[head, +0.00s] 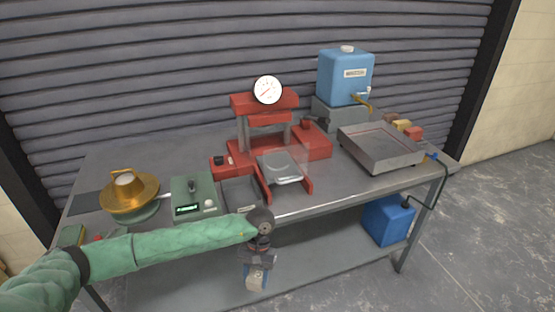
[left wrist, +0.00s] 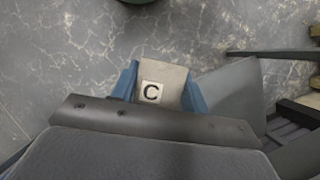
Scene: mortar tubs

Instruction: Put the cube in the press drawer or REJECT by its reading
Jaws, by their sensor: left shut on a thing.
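My left gripper (head: 257,281) hangs in front of the bench's front edge, below the tabletop. It is shut on a grey-beige cube (head: 254,272). In the left wrist view the cube (left wrist: 172,75) sits between two blue fingertips and shows a white label with a black C. The red press (head: 265,103) with a round gauge stands mid-bench; a grey plate (head: 281,167) lies at its front between red rails. A green meter (head: 194,200) left of it has a lit display too small to read. I cannot make out a REJECT label. My right gripper is not in view.
A shallow grey bin (head: 240,193) with an unreadable label sits between meter and press. A brass pan device (head: 130,197) stands at left. A large metal tray (head: 380,150) and blue water tank (head: 345,76) stand at right. A blue container (head: 388,220) is below.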

